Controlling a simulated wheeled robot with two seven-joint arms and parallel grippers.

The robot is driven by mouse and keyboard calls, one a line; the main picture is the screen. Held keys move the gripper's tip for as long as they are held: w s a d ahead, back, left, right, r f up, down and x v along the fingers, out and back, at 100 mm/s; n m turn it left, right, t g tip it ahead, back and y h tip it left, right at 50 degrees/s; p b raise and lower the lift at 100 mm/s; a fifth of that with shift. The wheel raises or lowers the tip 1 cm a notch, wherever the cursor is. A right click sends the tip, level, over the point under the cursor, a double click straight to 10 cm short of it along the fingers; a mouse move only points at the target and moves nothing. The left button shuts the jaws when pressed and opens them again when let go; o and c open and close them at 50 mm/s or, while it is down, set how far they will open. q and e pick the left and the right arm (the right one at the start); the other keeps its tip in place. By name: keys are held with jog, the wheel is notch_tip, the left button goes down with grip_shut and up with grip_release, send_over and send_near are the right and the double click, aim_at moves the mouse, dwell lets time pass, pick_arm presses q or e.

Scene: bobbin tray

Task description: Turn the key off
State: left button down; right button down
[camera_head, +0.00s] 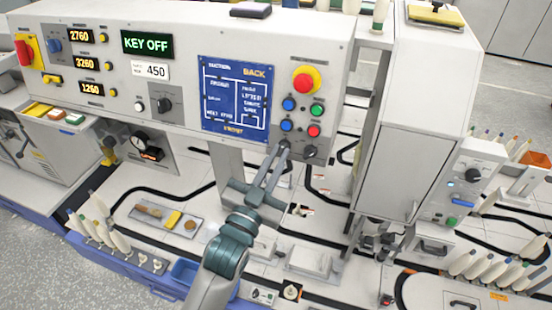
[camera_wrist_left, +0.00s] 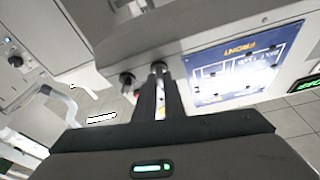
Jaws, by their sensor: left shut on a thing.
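My left gripper (camera_head: 283,148) reaches up to the lower edge of the control panel, below the blue and red buttons. Its two long fingers are shut on a small dark key switch (camera_wrist_left: 158,67), mostly hidden between the fingertips. The key's exact angle cannot be made out. In the left wrist view, the gripper (camera_wrist_left: 159,78) points at the panel face with the switch at its tips. A green display (camera_head: 147,44) at the panel's upper left reads "KEY OFF". My right gripper is not in view.
A dark knob (camera_head: 309,151) sits close to the right of the fingertips. Above are a red emergency button (camera_head: 303,82) on yellow and several coloured buttons. A blue diagram plate (camera_head: 233,98) is to the left. A grey cabinet (camera_head: 401,130) stands to the right.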

pick_arm(q)
jog(key=shift+d+n+t+y, duration=0.15)
jog(key=shift+n+y, duration=0.3)
jog(key=shift+n, duration=0.5)
jog(key=shift+n+t+y, duration=0.25)
jog(key=shift+n+y, duration=0.2)
jog(key=shift+n, duration=0.5)
jog(key=c, duration=1.8)
grip_release()
jog(key=shift+c, duration=0.2)
jog(key=b+v, duration=0.5)
jog(key=v, duration=1.2)
jog(key=shift+s+b, duration=0.25)
jog(key=shift+b, duration=0.05)
jog(key=shift+f, duration=0.15)
